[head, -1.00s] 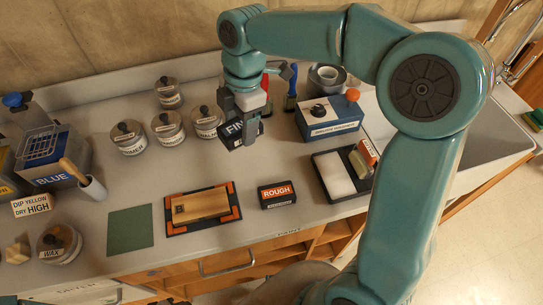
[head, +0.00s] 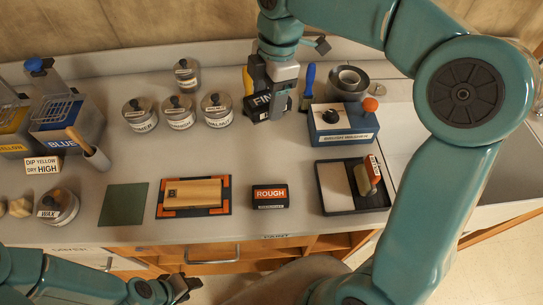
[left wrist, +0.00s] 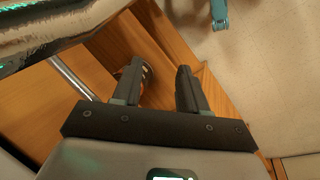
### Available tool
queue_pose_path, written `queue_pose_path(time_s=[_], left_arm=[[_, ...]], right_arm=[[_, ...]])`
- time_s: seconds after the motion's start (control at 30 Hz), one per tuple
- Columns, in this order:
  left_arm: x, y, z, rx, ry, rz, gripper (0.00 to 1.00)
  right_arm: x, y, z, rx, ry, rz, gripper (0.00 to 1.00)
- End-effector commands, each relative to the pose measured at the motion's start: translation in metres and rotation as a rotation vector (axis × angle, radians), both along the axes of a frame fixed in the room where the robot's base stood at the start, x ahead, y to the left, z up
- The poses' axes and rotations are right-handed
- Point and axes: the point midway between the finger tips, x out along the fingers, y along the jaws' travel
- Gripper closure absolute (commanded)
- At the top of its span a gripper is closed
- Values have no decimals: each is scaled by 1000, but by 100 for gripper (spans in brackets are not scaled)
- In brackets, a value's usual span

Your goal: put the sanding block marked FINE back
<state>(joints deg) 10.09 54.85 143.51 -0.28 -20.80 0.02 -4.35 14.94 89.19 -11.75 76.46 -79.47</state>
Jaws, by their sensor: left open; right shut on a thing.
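The sanding block marked FINE (head: 262,104) is dark with white letters. My right gripper (head: 280,103) is shut on it at the back of the bench, right of the lidded jars. Its underside is hidden, so I cannot tell whether it touches the bench. A similar block marked ROUGH (head: 270,197) lies on the bench front, with an orange-red label. My left gripper (head: 182,288) is low in front of the bench, open and empty. In the left wrist view its two fingers (left wrist: 160,92) are apart before the wooden cabinet.
A wooden block on an orange-cornered mat (head: 166,211) lies left of ROUGH, beside a green sheet (head: 124,204). A black tray (head: 342,208) and a blue box with an orange knob (head: 343,137) are at right. Several jars (head: 180,113) stand left of FINE.

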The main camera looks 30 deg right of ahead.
Motion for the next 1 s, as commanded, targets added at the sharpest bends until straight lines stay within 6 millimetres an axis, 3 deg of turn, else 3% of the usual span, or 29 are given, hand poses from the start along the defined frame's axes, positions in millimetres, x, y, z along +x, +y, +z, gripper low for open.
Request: queue_pose_path(time_s=[0.17,0.5,1.0], left_arm=[[0,0,-4,0,0,0,57],[0,0,-1,0,0,0,57],[0,0,2,0,0,0,57]], right_arm=[[-1,3,-35,-1,8,2,66],[1,4,-130,-1,7,4,66],[1,2,-196,0,3,5,66]])
